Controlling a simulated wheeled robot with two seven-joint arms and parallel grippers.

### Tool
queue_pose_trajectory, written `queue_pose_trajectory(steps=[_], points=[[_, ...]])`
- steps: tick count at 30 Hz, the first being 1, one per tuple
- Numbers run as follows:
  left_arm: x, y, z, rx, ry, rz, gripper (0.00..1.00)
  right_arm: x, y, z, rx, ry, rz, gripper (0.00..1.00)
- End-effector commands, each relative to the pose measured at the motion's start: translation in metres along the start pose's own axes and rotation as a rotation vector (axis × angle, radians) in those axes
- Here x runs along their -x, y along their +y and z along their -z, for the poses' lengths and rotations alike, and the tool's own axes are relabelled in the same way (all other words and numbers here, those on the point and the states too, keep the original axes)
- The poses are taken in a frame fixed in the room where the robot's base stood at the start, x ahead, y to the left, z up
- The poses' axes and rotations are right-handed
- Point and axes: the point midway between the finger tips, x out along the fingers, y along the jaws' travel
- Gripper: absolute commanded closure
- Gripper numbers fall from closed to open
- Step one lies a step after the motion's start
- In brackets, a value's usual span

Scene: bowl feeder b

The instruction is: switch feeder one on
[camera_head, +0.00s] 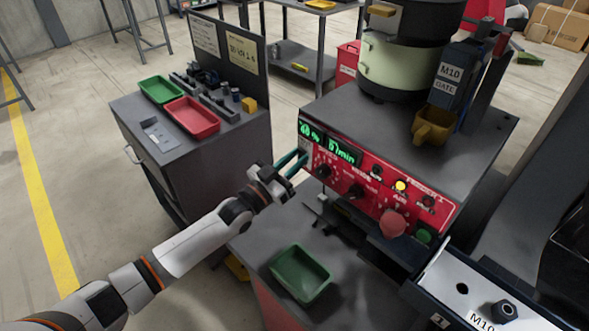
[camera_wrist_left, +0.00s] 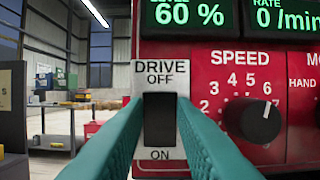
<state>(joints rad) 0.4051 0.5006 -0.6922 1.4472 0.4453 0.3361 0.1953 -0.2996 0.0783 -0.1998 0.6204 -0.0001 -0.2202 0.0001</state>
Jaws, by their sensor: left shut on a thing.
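The red control panel (camera_head: 372,178) of the feeder is on the front of the grey machine cabinet. In the left wrist view, the black drive switch (camera_wrist_left: 159,119) sits on a white plate with OFF above and ON below. The panel displays (camera_wrist_left: 190,14) read 60 % and 0 /min in green. My left gripper (camera_head: 296,161) is at the panel's left end, with its teal fingers either side of the switch, shut on it. The fingers hide parts of the plate's sides. The speed knob (camera_wrist_left: 256,119) is just to the right. My right gripper is not in view.
A red mushroom button (camera_head: 392,223) and a green button (camera_head: 424,236) stick out at the panel's lower right. A green tray (camera_head: 300,274) lies on the lower shelf. A yellow scoop-like bin (camera_head: 433,126) is beside the bowl (camera_head: 395,66). A grey cabinet with trays stands left.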

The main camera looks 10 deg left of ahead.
Motion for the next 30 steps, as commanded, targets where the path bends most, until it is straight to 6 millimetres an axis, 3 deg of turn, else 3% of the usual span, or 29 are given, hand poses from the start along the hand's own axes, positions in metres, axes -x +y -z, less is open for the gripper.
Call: queue_pose_trajectory(steps=[10, 11, 15, 25, 30], points=[[0.000, 0.000, 0.000, 0.000, -0.008, 0.000, 0.99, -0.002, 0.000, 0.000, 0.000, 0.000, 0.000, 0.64], [0.000, 0.000, 0.000, 0.000, -0.008, 0.000, 0.75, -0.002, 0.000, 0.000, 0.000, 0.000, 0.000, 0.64], [0.000, 0.000, 0.000, 0.000, -0.007, 0.000, 0.55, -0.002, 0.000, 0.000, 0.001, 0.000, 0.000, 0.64], [0.004, 0.000, 0.001, 0.000, -0.006, -0.001, 0.55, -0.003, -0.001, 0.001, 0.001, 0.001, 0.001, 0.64], [0.029, 0.000, 0.004, 0.000, -0.004, 0.000, 0.55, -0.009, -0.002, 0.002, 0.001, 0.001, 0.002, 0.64]])
